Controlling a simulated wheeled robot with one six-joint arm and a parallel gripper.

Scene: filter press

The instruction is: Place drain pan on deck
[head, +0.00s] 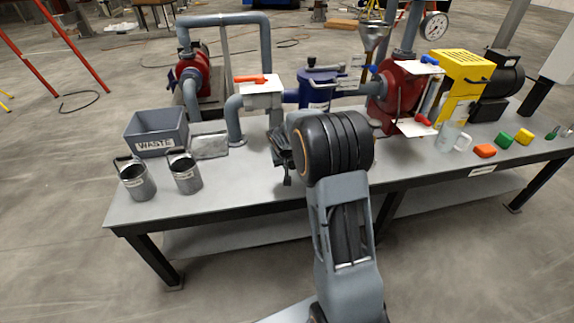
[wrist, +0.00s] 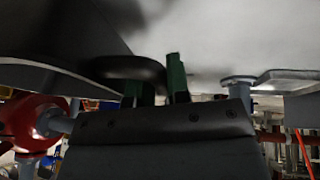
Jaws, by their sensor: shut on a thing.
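My gripper (wrist: 153,85) is shut on a dark rounded handle (wrist: 110,68), between two green fingertips in the wrist view. A dark grey body beside the handle (wrist: 50,28) fills the upper left there; I take it for the drain pan, though its full shape does not show. In the head view my gripper (head: 283,165) is low over the front middle of the grey bench deck (head: 240,178), and my wrist hides what it holds. I cannot tell whether the held thing touches the deck.
A shallow metal tray (head: 210,145), a waste bin (head: 157,133) and two labelled cans (head: 137,180) (head: 185,173) stand at left. Grey pipework (head: 235,122) and a blue vessel (head: 316,88) stand behind my gripper. A red pump (head: 393,92) is at right.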

